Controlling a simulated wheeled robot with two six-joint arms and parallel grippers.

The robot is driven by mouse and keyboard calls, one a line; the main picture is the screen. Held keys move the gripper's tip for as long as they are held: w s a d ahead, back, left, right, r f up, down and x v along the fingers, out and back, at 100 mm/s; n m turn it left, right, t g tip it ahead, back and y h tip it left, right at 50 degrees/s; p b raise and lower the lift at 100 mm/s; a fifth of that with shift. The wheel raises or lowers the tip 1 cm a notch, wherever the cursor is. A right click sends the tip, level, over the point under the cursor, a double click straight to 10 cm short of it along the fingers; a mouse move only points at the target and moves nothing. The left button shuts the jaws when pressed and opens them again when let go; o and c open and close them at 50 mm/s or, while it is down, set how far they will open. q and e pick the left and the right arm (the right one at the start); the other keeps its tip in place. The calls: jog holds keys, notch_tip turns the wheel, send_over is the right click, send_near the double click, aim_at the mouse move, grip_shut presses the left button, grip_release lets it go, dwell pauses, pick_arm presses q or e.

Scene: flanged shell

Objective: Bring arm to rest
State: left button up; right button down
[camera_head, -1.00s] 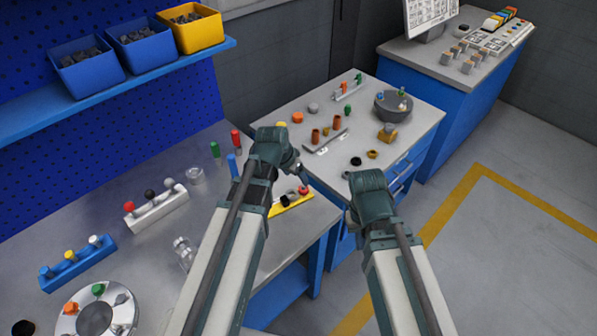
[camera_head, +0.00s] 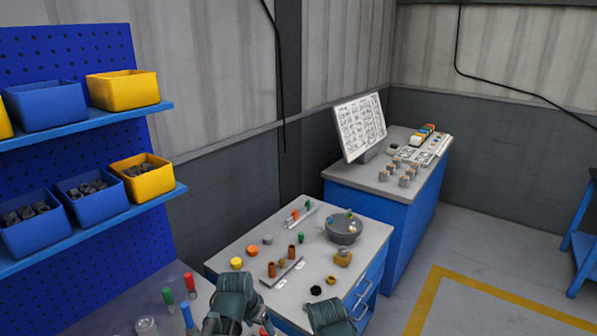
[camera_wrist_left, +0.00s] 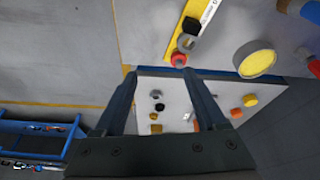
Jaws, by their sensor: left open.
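My left gripper (camera_wrist_left: 161,74) is open in the left wrist view, with its two fingers apart and nothing held between them. The left arm's dark green wrist part (camera_head: 236,297) shows at the bottom of the head view; its fingers are not clear there. My right arm's dark green wrist part (camera_head: 330,316) is at the bottom edge, right of the left one; its gripper does not show. Beyond the left fingertips, the left wrist view shows a yellow holder (camera_wrist_left: 186,27) with a red part (camera_wrist_left: 179,59) and a round yellow-topped part (camera_wrist_left: 255,59).
A grey-topped table (camera_head: 225,262) with small parts, a holder and a round grey bowl (camera_head: 343,230) lies ahead. A blue bench (camera_head: 368,215) with a panel stands behind. Shelves with blue and yellow bins (camera_head: 122,90) are at left. Open floor (camera_head: 480,260) lies right.

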pick_arm(q)
jog(key=s+d+g+y, duration=0.2)
jog(key=s+d, duration=0.5)
jog(key=s, duration=0.6)
jog(key=shift+s+f+n+g+y, duration=0.15)
jog(key=shift+f+n+g+y, duration=0.25)
jog(key=shift+g, duration=0.3)
jog(key=shift+a, duration=0.1)
dwell(0.6)
